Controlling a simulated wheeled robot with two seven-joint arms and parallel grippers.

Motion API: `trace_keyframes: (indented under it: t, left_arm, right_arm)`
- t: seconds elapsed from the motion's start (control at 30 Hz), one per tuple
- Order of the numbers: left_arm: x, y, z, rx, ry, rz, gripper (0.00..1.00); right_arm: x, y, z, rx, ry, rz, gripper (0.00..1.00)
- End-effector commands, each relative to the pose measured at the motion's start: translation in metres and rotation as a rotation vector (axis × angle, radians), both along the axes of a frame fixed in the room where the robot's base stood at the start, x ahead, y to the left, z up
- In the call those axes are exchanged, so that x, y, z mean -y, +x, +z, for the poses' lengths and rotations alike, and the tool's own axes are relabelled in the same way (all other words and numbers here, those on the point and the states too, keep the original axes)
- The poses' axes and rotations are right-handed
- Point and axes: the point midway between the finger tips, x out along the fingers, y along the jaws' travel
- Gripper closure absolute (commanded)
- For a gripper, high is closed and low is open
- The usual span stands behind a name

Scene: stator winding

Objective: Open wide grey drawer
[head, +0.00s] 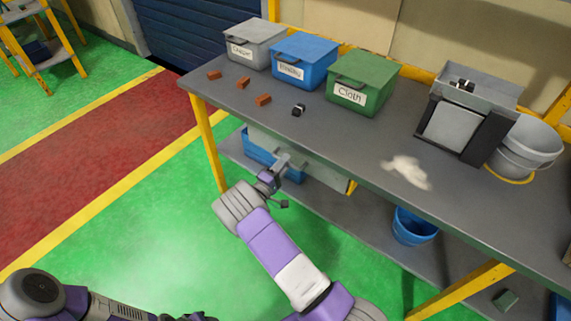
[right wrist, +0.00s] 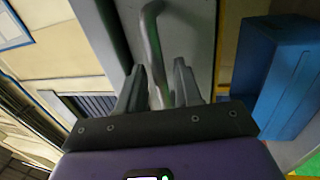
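The wide grey drawer (head: 318,168) hangs under the tabletop, and its front is partly hidden by my right arm in the head view. In the right wrist view its grey front (right wrist: 195,30) fills the upper middle. A curved metal handle (right wrist: 151,40) stands out from that front and shows small in the head view (head: 283,161). My right gripper (head: 274,172) is at the handle. In the right wrist view its two fingers (right wrist: 160,88) are apart, one on each side of the handle's lower part. Contact with the handle cannot be told.
A blue box (right wrist: 278,70) is close to the right gripper. A blue bucket (head: 414,225) stands below. Green floor is free in front.

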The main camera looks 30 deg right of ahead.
Motion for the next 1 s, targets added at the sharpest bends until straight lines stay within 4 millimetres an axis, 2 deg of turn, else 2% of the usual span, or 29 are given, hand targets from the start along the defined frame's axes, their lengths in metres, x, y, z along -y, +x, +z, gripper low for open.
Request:
trace_keyframes:
  t: [0.1,0.37,0.6,1.0]
  left_arm:
    - [-0.0001,0.0000,-0.0015,0.000,0.000,0.000,0.57]
    - [-0.0001,0.0000,-0.0013,0.000,0.000,0.000,0.57]
    - [0.0000,-0.0001,-0.0013,0.000,0.000,0.000,0.57]
    - [0.0000,0.0000,-0.0008,0.000,0.000,0.000,0.57]
  right_arm:
    - [0.0066,0.0023,0.0010,-0.001,0.000,0.000,0.66]
    - [0.0074,0.0027,0.0015,-0.002,0.000,0.000,0.66]
    - [0.0072,0.0025,0.0013,-0.002,0.000,0.000,1.00]
    - [0.0045,0.0009,0.0012,-0.002,0.001,-0.001,1.00]
